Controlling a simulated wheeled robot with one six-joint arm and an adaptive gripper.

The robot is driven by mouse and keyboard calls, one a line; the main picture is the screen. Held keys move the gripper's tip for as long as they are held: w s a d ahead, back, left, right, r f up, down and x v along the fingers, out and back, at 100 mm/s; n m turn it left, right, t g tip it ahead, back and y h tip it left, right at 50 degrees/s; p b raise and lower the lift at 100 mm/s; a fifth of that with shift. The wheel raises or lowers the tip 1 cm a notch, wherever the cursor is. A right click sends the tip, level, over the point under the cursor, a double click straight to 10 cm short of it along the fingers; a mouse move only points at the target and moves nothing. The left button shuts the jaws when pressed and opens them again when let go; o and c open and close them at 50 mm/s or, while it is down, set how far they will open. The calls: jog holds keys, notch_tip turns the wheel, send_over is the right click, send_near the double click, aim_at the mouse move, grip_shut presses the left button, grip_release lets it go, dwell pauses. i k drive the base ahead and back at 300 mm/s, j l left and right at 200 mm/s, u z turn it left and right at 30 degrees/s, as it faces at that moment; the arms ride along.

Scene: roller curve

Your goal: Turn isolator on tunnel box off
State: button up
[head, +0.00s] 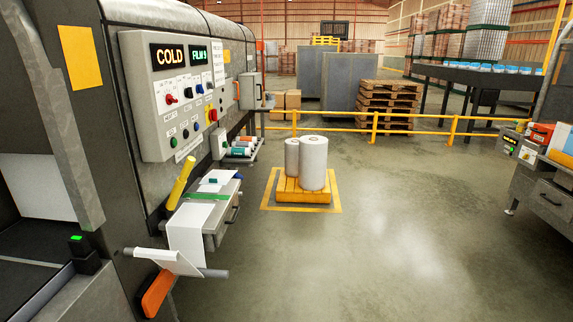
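A pale grey control box (150,105) is mounted on the side of the large grey machine at left. Its lit displays read "COLD" (169,56) and what looks like "FLM 9" (199,57). Below are a red knob (171,98), several dark and blue knobs, and a row of buttons. A red control on a yellow plate (212,115) sits at the box's lower right; it may be the isolator, but its label and position are too small to read. A smaller grey box (249,88) is farther along the machine. My gripper is not in view.
A shelf with papers (222,192) and a roller with white film (170,262) jut out from the machine. Two white rolls (314,160) stand on a yellow pallet. A yellow rail (410,132) crosses behind. Another machine (545,195) is at right. The central floor is clear.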

aim_at(213, 113)
jog(key=i, duration=2.4)
jog(key=i+l+u, duration=0.1)
jog(key=i, duration=1.05)
jog(key=i+l+u, duration=0.15)
jog(key=i+u, duration=0.15)
jog(key=i, duration=0.25)
jog(key=i+l+u, duration=0.35)
jog(key=i, duration=0.15)
jog(key=i+j, duration=0.05)
jog(key=j, duration=0.05)
